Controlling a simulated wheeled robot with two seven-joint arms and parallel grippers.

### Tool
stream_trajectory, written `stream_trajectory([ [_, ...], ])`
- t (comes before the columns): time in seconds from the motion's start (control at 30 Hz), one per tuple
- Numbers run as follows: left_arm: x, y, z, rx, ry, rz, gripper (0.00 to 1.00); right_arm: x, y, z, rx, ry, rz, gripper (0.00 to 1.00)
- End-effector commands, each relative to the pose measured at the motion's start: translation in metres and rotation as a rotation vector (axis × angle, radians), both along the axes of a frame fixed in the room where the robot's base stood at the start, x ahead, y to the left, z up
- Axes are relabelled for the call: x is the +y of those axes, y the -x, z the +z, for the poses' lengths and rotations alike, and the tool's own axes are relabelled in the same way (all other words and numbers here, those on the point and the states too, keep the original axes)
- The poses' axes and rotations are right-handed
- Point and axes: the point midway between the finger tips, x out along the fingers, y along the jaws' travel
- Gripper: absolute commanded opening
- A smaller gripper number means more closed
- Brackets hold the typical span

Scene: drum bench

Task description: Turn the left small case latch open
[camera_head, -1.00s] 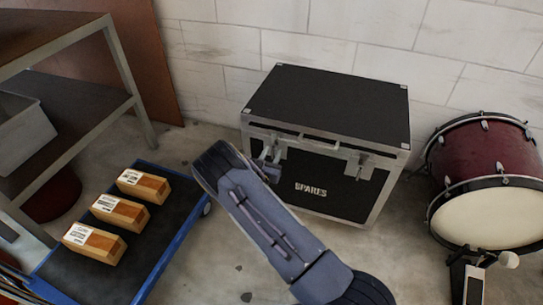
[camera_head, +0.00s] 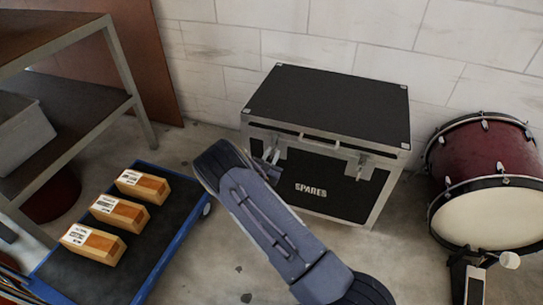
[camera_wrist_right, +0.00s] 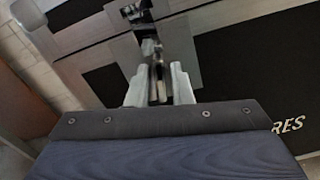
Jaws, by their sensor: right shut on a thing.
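A black case (camera_head: 325,105) with metal edges and the word SPARES stands on the floor against the wall, lid down. Its left latch (camera_wrist_right: 155,55) is on the front face, largely hidden by my right gripper in the head view. The right latch (camera_head: 357,166) is uncovered. My right gripper (camera_head: 271,157) is at the left latch. In the right wrist view its two pale fingers (camera_wrist_right: 160,82) are shut on a narrow metal part of that latch, tilted relative to the case. My left gripper is not in view.
A red bass drum (camera_head: 487,185) with a pedal stands right of the case. A blue-edged trolley (camera_head: 150,282) with several wooden boxes (camera_head: 119,213) is at the lower left, beside a metal shelf (camera_head: 70,125). Bare floor lies in front of the case.

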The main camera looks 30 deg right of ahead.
Motion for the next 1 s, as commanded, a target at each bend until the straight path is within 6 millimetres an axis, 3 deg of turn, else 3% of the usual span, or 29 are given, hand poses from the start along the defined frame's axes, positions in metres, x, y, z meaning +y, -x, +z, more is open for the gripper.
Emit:
stream_trajectory([
  [0.57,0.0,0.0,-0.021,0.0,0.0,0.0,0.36,-0.001,0.002,-0.005,-0.413,-0.356,0.0,0.0],
  [1.0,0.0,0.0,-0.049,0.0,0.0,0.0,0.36,-0.002,0.003,-0.008,-0.729,-0.625,-0.001,0.0],
])
